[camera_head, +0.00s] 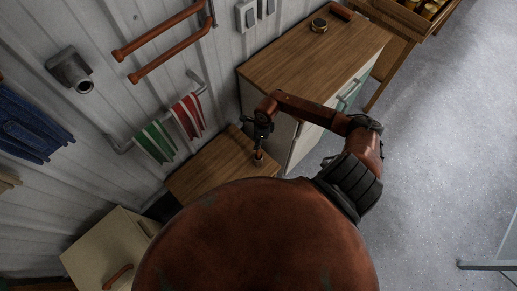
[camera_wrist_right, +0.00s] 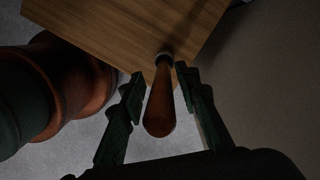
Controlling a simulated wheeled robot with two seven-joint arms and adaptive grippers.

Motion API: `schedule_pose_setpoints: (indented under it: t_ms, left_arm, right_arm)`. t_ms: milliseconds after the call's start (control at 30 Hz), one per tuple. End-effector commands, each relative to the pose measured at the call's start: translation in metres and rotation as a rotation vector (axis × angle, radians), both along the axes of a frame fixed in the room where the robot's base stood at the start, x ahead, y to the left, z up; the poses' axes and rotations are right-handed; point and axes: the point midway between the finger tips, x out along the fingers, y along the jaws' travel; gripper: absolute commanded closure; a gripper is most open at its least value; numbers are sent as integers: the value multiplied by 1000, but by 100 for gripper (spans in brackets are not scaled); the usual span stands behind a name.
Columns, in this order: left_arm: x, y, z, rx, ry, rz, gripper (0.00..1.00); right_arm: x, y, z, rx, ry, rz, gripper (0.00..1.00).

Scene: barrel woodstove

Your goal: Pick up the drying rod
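A wooden handle (camera_wrist_right: 160,105) with a pale metal collar at its far end stands between my right gripper's fingers in the right wrist view. I cannot tell whether it belongs to the drying rod. My right gripper (camera_wrist_right: 160,85) is open around it, with narrow gaps on both sides. In the head view, my right gripper (camera_head: 259,150) is low over the small wooden table (camera_head: 205,172). Two red-brown rods (camera_head: 165,58) and a grey rail (camera_head: 123,148) with a green-striped towel (camera_head: 155,142) and red-striped towel (camera_head: 188,116) are on the wall. My left gripper is out of view.
A wood-topped cabinet (camera_head: 310,60) stands close beside the small table, under my right arm. A beige box (camera_head: 105,250) is at the lower left. Blue cloth (camera_head: 30,125) hangs at the left.

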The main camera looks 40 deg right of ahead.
Motion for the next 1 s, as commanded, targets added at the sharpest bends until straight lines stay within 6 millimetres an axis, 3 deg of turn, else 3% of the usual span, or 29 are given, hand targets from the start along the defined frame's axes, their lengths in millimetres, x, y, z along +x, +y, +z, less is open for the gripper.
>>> schedule_pose_setpoints:
  t_ms: [400,1000]
  left_arm:
    - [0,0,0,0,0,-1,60]
    - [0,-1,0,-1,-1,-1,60]
  right_arm:
    - [0,0,0,0,0,0,100]
    - [1,0,2,0,-2,1,100]
